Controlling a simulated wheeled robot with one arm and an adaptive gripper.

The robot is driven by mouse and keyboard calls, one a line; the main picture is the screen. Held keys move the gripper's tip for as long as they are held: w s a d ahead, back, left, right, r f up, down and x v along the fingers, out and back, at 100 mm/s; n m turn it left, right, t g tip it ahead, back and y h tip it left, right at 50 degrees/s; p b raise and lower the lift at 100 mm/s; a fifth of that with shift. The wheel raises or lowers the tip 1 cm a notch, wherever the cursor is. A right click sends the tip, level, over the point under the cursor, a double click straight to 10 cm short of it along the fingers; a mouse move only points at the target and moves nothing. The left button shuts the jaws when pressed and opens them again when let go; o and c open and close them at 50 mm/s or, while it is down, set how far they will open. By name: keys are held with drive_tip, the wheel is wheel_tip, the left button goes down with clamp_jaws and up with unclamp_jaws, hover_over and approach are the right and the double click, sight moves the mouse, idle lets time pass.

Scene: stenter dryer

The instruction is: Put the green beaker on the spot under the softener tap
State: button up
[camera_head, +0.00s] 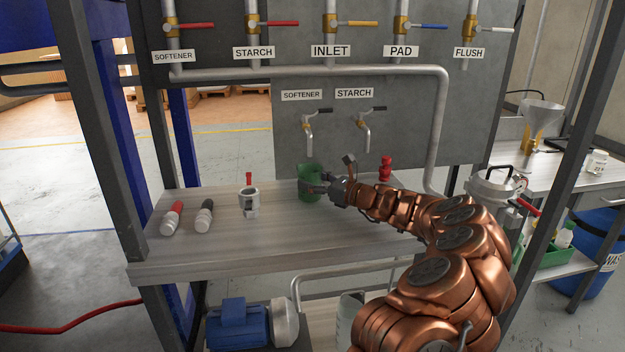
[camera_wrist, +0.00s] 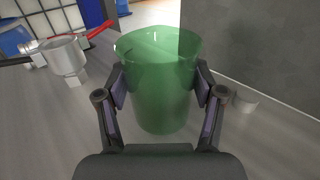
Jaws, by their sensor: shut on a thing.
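The green beaker (camera_head: 309,178) stands upright at the back of the shelf (camera_head: 270,225), below the softener tap (camera_head: 308,128). My gripper (camera_head: 322,187) is shut on it from the right. In the wrist view the beaker (camera_wrist: 158,85) is between the two fingers (camera_wrist: 160,95), with a pad on each side, and looks empty. The tap labelled SOFTENER hangs above it, and the STARCH tap (camera_head: 366,130) is to its right. I cannot tell whether the beaker's base touches the shelf. No spot marking shows under the beaker.
A metal cup with a red handle (camera_head: 249,200) stands to the left; it also shows in the wrist view (camera_wrist: 66,58). A red object (camera_head: 385,168) stands behind my arm. The grey panel (camera_head: 290,140) rises behind.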

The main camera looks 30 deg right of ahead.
drive_tip(key=o, duration=1.2)
drive_tip(key=shift+o, duration=0.2)
drive_tip(key=shift+r, duration=0.15)
drive_tip(key=shift+r, duration=0.35)
drive_tip(key=shift+s+d+r, duration=0.15)
drive_tip(key=shift+s, duration=0.1)
drive_tip(key=v, duration=1.1)
drive_tip(key=shift+s, duration=0.2)
